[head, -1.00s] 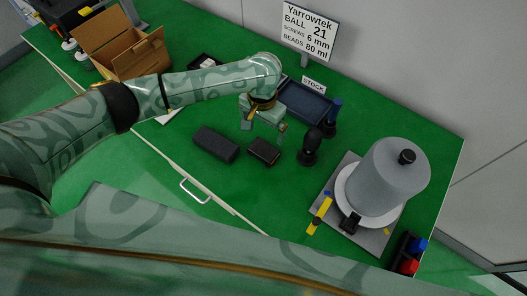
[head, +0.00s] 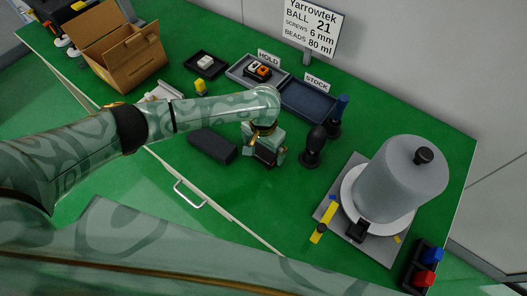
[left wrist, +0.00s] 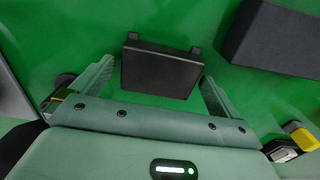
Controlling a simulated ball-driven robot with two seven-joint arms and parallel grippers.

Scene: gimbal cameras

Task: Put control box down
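The control box, which I take to be the small dark box (head: 264,155), is on the green table top, partly hidden by my left gripper in the head view. In the left wrist view the dark box (left wrist: 160,72) sits between the fingers, with small tabs at its far edge. My left gripper (head: 265,158) is open, with one finger on each side of the box. In the left wrist view the gripper (left wrist: 158,85) shows narrow green gaps between the fingers and the box. My right gripper is not in view.
A long dark block (head: 212,146) lies just left of the box. A black knobbed stand (head: 313,147) is close on the right. Behind are the STOCK tray (head: 308,103) and HOLD tray (head: 243,78). A grey dome (head: 402,180) stands right. Table is clear in front.

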